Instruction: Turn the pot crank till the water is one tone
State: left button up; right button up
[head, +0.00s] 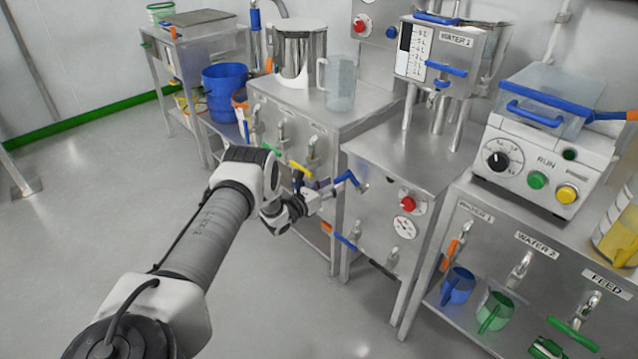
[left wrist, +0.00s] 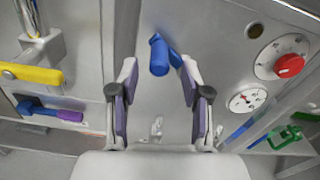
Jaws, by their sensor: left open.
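A blue crank handle (head: 347,179) sticks out from the front of the steel cabinet (head: 405,165). In the left wrist view the blue handle (left wrist: 160,58) stands between and just beyond the fingertips. My left gripper (head: 328,190) is open, with its fingers on either side of the handle and apart from it. A shiny steel pot (head: 299,50) stands on the cabinet behind to the left. The inside of the pot and any water in it are hidden. My right gripper is in neither view.
Yellow (left wrist: 30,75) and blue-purple (left wrist: 48,110) handles stick out at left. A red knob (left wrist: 289,65) and a gauge (left wrist: 247,101) are on the panel at right. A clear jug (head: 341,83) stands near the pot. The floor at left is free.

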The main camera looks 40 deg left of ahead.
pick_arm(q)
jog(key=s, duration=0.7)
jog(key=shift+s+a, duration=0.3)
jog(key=shift+s, duration=0.05)
dwell(0.4)
